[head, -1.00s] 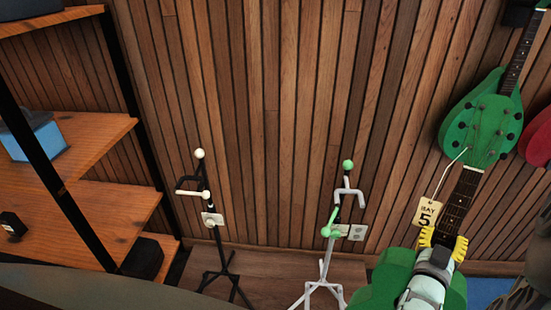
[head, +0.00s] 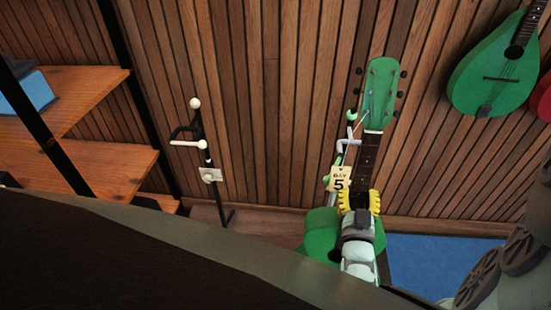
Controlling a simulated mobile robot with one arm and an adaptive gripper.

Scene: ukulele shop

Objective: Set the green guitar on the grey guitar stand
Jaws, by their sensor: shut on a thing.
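The green guitar (head: 320,236) is upright, leaning slightly right at the top. Its headstock carries dark pegs and a "BAY 5" tag (head: 339,180) hangs beside the neck. My gripper (head: 359,200), with yellow finger pads, is shut on the neck just above the body. The lower body is partly hidden by my arm and the frame's foreground. The grey guitar stand (head: 346,146), with green tips, stands behind the guitar. Only its upper part shows beside the neck; its legs are hidden. I cannot tell whether guitar and stand touch.
A black stand (head: 207,160) with cream tips stands to the left. Wooden shelves (head: 90,155) with a blue box (head: 25,92) are at far left. A green teardrop-shaped instrument (head: 495,75) hangs on the slatted wall at right, with a red one partly visible. Blue floor shows at lower right.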

